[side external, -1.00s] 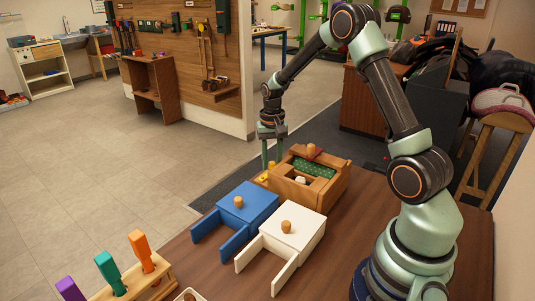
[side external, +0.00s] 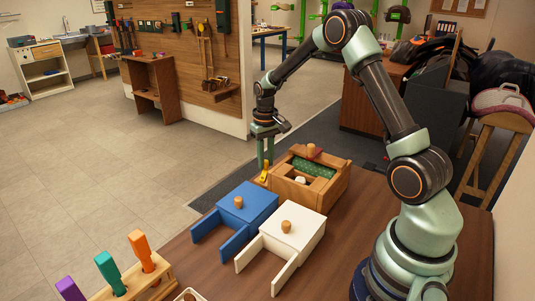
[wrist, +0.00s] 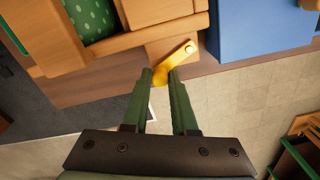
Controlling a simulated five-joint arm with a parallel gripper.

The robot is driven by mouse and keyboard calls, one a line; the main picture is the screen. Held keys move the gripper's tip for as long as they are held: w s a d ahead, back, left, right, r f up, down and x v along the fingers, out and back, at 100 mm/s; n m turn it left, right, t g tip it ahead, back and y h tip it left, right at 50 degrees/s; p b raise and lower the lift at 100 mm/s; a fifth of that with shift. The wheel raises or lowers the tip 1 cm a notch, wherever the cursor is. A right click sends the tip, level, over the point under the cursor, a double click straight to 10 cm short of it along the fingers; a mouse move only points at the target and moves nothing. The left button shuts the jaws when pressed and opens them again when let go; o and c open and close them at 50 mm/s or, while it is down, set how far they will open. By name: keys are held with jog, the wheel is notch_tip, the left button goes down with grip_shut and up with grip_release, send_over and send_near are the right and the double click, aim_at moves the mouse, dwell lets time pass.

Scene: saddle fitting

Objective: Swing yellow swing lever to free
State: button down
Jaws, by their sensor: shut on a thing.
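The yellow swing lever (wrist: 178,58) is mounted by a round pivot at the corner of the wooden box (wrist: 160,12). In the wrist view it slants from the pivot down-left to my gripper (wrist: 161,77). My gripper's two green fingers are shut on the lever's free end, and their tips hide part of it. In the side view the lever (side external: 265,172) stands out at the left corner of the wooden box (side external: 325,184), with my gripper (side external: 265,164) directly above, fingers pointing down.
A blue box (side external: 248,203) with an open door and a white box (side external: 295,233) stand close in front of the wooden box. A rack with coloured handles (side external: 142,272) is at the lower left. Beyond the table's edge is open floor (side external: 120,190).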

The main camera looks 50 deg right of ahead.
jog(key=n, duration=0.1)
jog(key=w+a+n, duration=0.1)
jog(key=n, duration=0.1)
jog(key=shift+w+r+n, duration=0.1)
jog(key=shift+w+n, duration=0.15)
jog(key=shift+n, duration=0.05)
jog(key=shift+w+a+n, duration=0.2)
jog(key=shift+a+n, duration=0.05)
jog(key=shift+n, duration=0.6)
jog(key=shift+w+a+n, duration=0.2)
jog(key=shift+a+n, duration=0.05)
jog(key=shift+n, duration=0.6)
jog(key=c, duration=1)
grip_release()
jog(key=shift+r, duration=0.1)
notch_tip(320, 180, up, 12)
